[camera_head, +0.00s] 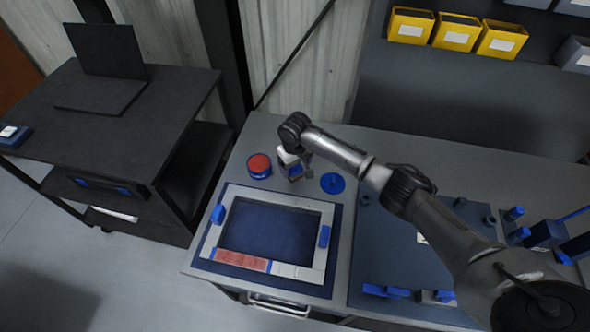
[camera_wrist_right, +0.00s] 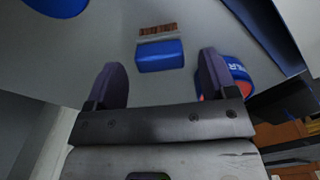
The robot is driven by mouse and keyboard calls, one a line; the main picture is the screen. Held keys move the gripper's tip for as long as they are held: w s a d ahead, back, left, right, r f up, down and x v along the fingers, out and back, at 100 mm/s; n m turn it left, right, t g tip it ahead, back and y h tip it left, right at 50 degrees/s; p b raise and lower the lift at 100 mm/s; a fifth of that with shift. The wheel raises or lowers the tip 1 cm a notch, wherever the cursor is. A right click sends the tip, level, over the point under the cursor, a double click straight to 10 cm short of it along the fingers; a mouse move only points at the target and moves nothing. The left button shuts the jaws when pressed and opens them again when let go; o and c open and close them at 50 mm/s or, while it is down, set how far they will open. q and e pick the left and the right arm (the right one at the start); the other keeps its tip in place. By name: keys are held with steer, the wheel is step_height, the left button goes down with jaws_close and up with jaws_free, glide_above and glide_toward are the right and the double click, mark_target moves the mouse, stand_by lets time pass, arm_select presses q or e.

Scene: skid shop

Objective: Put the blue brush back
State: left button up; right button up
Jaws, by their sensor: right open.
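The blue brush (camera_wrist_right: 160,57) has a blue block handle and brown bristles. In the wrist view it lies on the grey bench top, just beyond and between my right fingertips (camera_wrist_right: 162,78). In the head view my right gripper (camera_head: 293,163) hangs over the bench and mostly hides the brush (camera_head: 295,171). The right gripper is open with nothing between its fingers. A flat blue disc (camera_head: 332,183) lies to the right of the brush in the head view. My left gripper is in neither view.
A red-topped blue tin (camera_head: 259,166) stands close to the right gripper; it shows beside one finger in the wrist view (camera_wrist_right: 238,82). A framed tray (camera_head: 232,206) with blue clamps lies in front. Yellow bins (camera_head: 456,31) are at the back.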

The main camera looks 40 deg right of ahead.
mark_target(295, 169)
step_height(295, 169, up, 8)
steer(key=shift+f+p, duration=0.2)
steer(key=shift+p, duration=0.4)
stand_by(0.4)
stand_by(0.7)
